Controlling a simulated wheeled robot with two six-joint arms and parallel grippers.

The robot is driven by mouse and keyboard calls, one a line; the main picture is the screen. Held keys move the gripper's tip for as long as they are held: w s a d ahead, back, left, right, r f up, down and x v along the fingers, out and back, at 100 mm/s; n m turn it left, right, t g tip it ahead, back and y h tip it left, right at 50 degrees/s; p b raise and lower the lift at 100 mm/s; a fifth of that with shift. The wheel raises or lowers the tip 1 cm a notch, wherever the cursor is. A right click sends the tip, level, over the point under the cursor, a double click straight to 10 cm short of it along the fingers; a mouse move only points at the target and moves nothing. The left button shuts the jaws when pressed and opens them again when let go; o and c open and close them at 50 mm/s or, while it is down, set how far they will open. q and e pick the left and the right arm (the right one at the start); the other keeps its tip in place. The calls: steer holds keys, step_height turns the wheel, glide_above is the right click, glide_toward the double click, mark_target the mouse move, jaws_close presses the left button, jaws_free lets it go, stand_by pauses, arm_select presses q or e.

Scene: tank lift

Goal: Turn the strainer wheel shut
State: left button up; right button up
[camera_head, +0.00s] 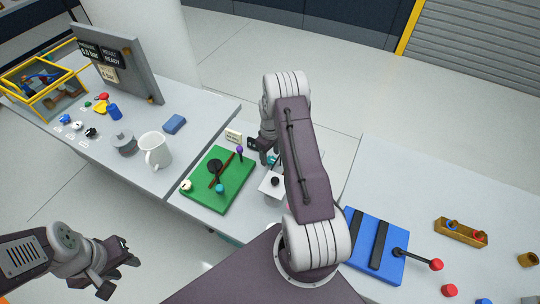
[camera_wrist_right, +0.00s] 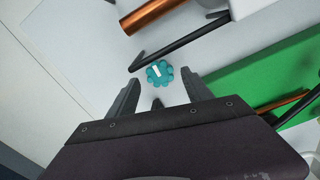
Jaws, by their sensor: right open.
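The strainer wheel looks to be the teal lobed knob with a white bar across its top (camera_wrist_right: 160,73) in the right wrist view. A sliver of teal (camera_head: 272,160) beside my right gripper in the head view may be the same wheel. My right gripper (camera_wrist_right: 162,98) is open, its fingers apart, with the wheel just beyond and between the fingertips; they do not appear to touch it. In the head view the right gripper (camera_head: 264,150) is partly hidden behind my arm. My left gripper (camera_head: 120,277) is open and empty, low at the left, away from the tables.
A dark rod (camera_wrist_right: 180,45) and a copper pipe (camera_wrist_right: 150,14) lie close by the wheel. A green board (camera_head: 205,196) with a teal ball and dark sticks is beside it. A white mug (camera_head: 155,151) stands left; a blue board with a red-knobbed lever (camera_head: 436,265) is right.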

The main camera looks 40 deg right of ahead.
steer(key=shift+s+f, duration=0.1)
steer(key=shift+f, duration=0.55)
jaws_close()
